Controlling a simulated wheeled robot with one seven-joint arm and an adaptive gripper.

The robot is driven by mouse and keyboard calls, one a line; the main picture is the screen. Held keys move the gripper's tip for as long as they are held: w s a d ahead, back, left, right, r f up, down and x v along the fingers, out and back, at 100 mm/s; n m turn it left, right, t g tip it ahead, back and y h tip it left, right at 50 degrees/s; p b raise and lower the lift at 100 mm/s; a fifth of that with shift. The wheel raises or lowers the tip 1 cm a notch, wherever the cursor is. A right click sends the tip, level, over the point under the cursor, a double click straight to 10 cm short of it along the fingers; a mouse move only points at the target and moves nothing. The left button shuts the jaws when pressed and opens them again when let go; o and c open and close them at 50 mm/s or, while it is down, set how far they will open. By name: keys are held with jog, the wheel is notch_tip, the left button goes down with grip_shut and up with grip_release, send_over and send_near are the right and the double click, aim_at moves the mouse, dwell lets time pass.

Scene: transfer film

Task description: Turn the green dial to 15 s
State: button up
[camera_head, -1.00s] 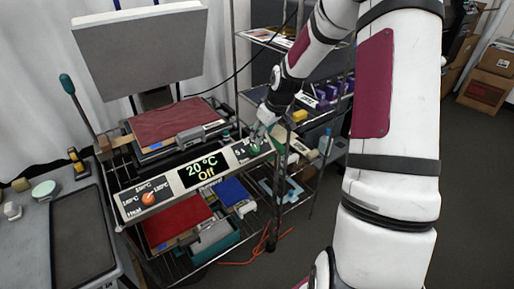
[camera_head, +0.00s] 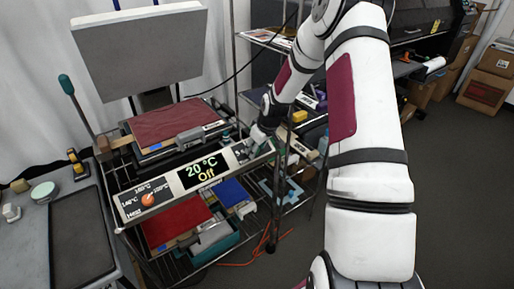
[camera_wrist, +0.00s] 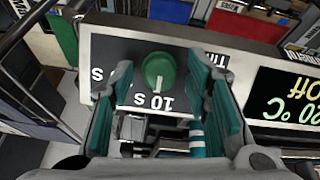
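The green dial (camera_wrist: 158,70) sits on the black label plate at the right end of the press's control panel (camera_head: 160,195). Its white mark points at the "10 s" label (camera_wrist: 152,101), which reads upside down in the wrist view. Another label to the left is mostly hidden by a finger; only an "s" shows. My gripper (camera_wrist: 160,78) is open, with one teal-padded finger on each side of the dial and gaps between. In the head view my gripper and wrist are at the panel's right end, and the dial is hard to make out there.
An orange heat dial (camera_head: 148,199) is at the panel's left end. The display (camera_head: 202,171) reads 20 °C, Off. Wire shelves with red and blue items stand below, a grey press plate (camera_head: 140,50) above left. A grey table (camera_head: 30,240) is at left.

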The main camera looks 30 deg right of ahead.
grip_shut()
jog(key=shift+m, duration=0.3)
jog(key=m+y+p, duration=0.1)
jog(key=m, duration=0.2)
jog(key=shift+s+d, duration=0.1)
jog(key=m+y+p, duration=0.1)
jog(key=m, duration=0.4)
jog(key=shift+m+t, duration=0.3)
jog(key=shift+t, duration=0.1)
jog(key=shift+o, duration=1.4)
grip_release()
